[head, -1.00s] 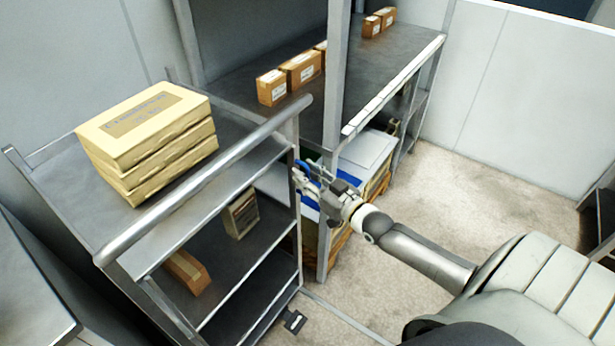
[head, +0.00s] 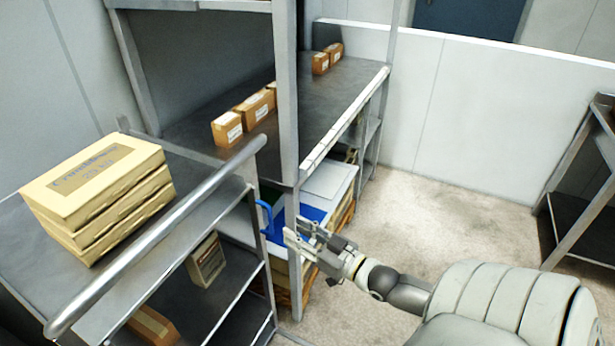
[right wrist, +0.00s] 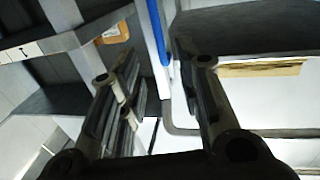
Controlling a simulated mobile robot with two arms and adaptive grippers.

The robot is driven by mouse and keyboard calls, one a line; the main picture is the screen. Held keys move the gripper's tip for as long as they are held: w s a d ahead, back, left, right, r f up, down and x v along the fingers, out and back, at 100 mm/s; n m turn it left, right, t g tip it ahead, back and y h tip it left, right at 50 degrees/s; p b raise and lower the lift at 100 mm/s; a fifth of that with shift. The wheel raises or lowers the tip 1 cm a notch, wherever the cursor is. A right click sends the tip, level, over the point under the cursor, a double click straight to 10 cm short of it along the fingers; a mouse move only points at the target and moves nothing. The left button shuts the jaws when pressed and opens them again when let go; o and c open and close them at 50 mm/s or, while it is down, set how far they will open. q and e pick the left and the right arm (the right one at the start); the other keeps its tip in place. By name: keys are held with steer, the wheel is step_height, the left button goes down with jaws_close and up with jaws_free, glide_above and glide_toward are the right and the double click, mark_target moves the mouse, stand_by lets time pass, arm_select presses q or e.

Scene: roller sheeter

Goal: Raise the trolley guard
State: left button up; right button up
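The metal trolley (head: 215,200) stands at the left in the head view, with a thick round rail (head: 160,230) along its upper side. A blue curved handle (head: 266,216) shows by the trolley's right post. I cannot tell for sure which part is the guard. My right gripper (head: 294,230) is open and empty, just right of the blue handle and apart from it. In the right wrist view, its fingers (right wrist: 160,85) are spread, with a blue bar (right wrist: 157,32) beyond the gap between them. My left gripper is not in view.
Stacked cream packs (head: 105,190) lie on the trolley's top. Brown boxes (head: 228,128) stand on the metal shelf (head: 345,80) behind. A shelf post (head: 287,100) rises close to my right gripper. The floor (head: 430,210) at right is clear.

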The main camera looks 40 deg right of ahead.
steer(key=shift+s+d, duration=0.2)
steer(key=shift+s, duration=1.05)
